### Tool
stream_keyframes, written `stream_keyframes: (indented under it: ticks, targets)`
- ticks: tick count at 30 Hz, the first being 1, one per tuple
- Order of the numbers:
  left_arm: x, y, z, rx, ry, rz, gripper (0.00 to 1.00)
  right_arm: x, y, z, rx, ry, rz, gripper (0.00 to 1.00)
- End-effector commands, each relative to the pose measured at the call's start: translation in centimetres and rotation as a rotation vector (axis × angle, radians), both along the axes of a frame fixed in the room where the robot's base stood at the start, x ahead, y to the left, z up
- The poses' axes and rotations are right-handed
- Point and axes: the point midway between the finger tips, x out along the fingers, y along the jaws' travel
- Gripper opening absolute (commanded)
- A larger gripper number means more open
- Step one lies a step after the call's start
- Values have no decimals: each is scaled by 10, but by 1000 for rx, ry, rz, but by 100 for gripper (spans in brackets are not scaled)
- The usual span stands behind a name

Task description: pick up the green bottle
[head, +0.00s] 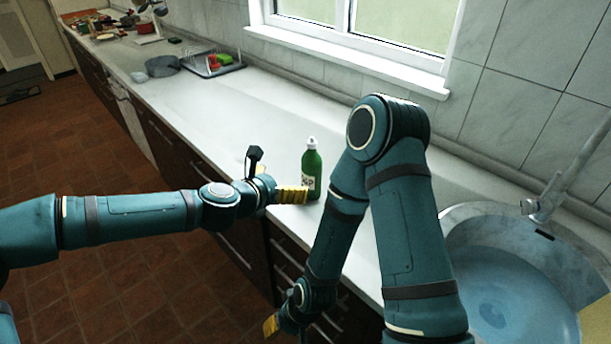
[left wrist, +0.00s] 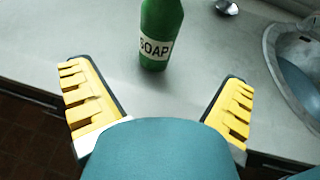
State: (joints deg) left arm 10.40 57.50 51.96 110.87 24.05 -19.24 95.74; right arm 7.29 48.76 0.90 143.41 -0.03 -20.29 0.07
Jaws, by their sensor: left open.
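The green bottle (head: 312,172) stands upright on the pale counter, with a white cap and a white label. In the left wrist view the bottle (left wrist: 160,30) is ahead of the fingers, its label reads SOAP and its top is cut off. My left gripper (head: 291,195) is just left of the bottle near the counter's front edge. Its yellow fingers (left wrist: 157,72) are spread wide with nothing between them, and the bottle stands just beyond the gap. My right gripper (head: 271,325) hangs low in front of the cabinets, only partly seen.
A round sink (head: 515,280) with a faucet (head: 550,190) is at the right. A dish rack (head: 212,63) and a grey pot (head: 162,66) stand farther back on the counter (head: 235,115). The counter behind the bottle is clear. A small shiny metal thing (left wrist: 228,7) lies right of it.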

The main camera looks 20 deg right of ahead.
Motion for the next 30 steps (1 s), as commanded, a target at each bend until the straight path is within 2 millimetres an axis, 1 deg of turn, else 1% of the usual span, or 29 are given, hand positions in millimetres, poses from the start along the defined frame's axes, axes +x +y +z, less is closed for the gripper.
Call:
stream_keyframes:
  ticks: [1,3,9,12,17,23,26,30]
  targets:
    - [3,-9,-5,1,1,-3,99,0,0,-1,0,-1,0,47]
    - [9,-20,-10,1,0,-4,99,1,0,-3,0,-1,0,47]
    - [26,-48,-23,3,-2,-2,99,1,0,-5,0,-3,-1,47]
    - [30,-56,-27,3,-3,-4,99,1,0,-6,0,-3,-1,47]
    - [35,-62,-29,4,-4,-2,99,2,0,-6,0,-4,-1,47]
    - [49,-83,-33,4,-5,-3,99,2,0,-9,-1,-5,-2,47]
    - [55,-93,-38,4,-3,-4,99,2,0,-10,-1,-5,-2,47]
    - [60,-100,-41,4,-3,-2,99,2,0,-11,-1,-6,-2,47]
